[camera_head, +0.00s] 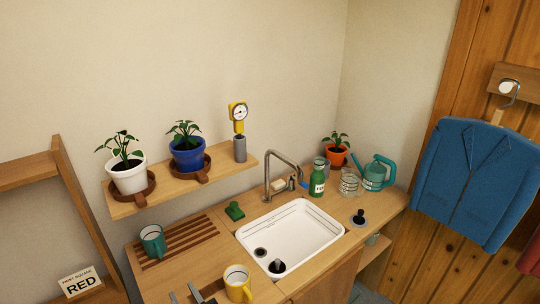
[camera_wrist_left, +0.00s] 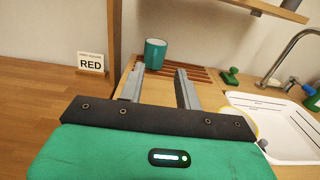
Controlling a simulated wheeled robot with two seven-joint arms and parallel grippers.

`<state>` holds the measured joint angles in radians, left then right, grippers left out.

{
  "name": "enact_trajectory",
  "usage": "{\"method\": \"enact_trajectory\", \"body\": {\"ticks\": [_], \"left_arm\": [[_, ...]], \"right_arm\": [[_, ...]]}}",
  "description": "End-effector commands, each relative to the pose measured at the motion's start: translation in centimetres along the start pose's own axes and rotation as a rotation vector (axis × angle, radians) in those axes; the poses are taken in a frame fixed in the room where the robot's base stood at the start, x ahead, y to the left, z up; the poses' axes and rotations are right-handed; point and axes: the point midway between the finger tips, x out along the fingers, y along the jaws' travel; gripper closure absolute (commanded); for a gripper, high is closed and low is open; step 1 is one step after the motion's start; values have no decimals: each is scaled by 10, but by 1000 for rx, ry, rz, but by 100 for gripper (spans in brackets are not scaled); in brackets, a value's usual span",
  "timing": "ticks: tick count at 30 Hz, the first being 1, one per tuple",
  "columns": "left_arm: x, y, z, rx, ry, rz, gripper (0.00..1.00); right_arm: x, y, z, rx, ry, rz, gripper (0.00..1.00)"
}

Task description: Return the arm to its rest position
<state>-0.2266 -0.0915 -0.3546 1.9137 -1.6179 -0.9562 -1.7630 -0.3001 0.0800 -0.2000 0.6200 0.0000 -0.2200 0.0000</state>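My left gripper (camera_head: 184,295) shows at the bottom edge of the head view, left of the yellow mug (camera_head: 237,284). In the left wrist view its two grey fingers (camera_wrist_left: 159,68) are spread apart with nothing between them. The teal mug (camera_head: 152,241) stands on the slatted drainboard; in the left wrist view the teal mug (camera_wrist_left: 155,54) is beyond the fingertips, apart from them. The yellow mug is mostly hidden behind my gripper body in the wrist view. My right gripper does not show.
The white sink (camera_head: 304,230) with its faucet (camera_head: 270,172) lies right of the drainboard. A shelf (camera_head: 220,169) with two potted plants and a yellow gauge overhangs the counter. A RED sign (camera_head: 80,283) stands at left. A bottle, jars and watering can crowd the back right.

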Motion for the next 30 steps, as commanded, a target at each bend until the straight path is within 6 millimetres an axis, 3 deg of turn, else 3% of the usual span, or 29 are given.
{"method": "enact_trajectory", "body": {"ticks": [8,17,23,30], "left_arm": [[0,24,-12,-193,86,50,66],[-6,63,-36,-557,241,169,66],[-23,98,-60,-942,394,338,66],[-69,135,-84,-1515,615,711,66]], "right_arm": [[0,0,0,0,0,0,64],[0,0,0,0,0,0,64],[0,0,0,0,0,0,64],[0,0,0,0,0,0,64]]}}
